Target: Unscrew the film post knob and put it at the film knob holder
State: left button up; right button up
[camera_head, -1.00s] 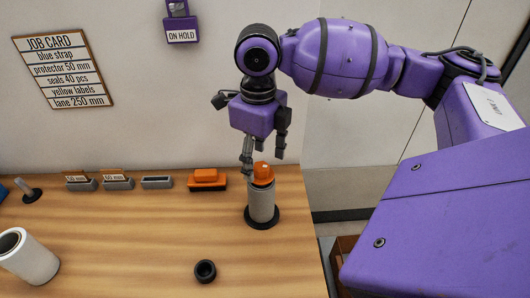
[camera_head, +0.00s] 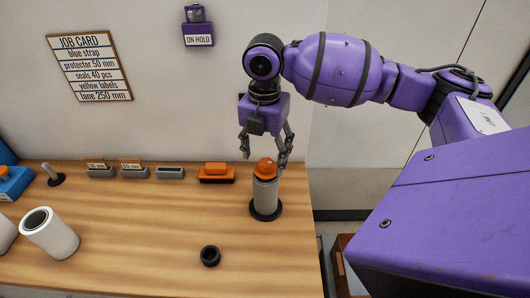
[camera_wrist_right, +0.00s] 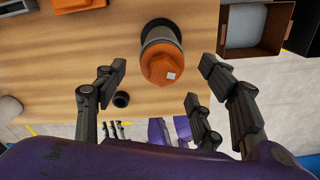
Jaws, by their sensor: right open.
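The orange film post knob (camera_head: 265,167) sits on top of the grey film post (camera_head: 265,195), which stands upright on a black base near the table's right edge. My right gripper (camera_head: 265,148) is open and empty, pointing down just above the knob with fingers spread to either side. In the right wrist view the knob (camera_wrist_right: 160,68) lies beyond and between the open fingers (camera_wrist_right: 160,88), with no clear contact. A small black ring-shaped cup (camera_head: 210,256) stands at the table's front; I cannot tell whether it is the knob holder. My left gripper is out of view.
An orange block on a dark base (camera_head: 216,173) stands left of the post. Small grey holders (camera_head: 170,173), a short peg (camera_head: 53,174) and a white roll (camera_head: 50,234) are further left. The middle of the wooden table (camera_head: 140,225) is clear.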

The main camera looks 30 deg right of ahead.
aim_at(265, 161)
jog(key=shift+m, duration=1.2)
jog(key=shift+f, duration=0.1)
jog(key=shift+f, duration=1.65)
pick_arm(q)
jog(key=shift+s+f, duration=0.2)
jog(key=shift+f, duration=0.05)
pick_arm(e)
grip_shut()
jog(key=n, duration=0.4)
jog(key=shift+n+b, duration=0.3)
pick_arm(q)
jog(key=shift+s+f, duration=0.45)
pick_arm(e)
jog(key=n, duration=0.3)
jog(key=shift+n, duration=0.3)
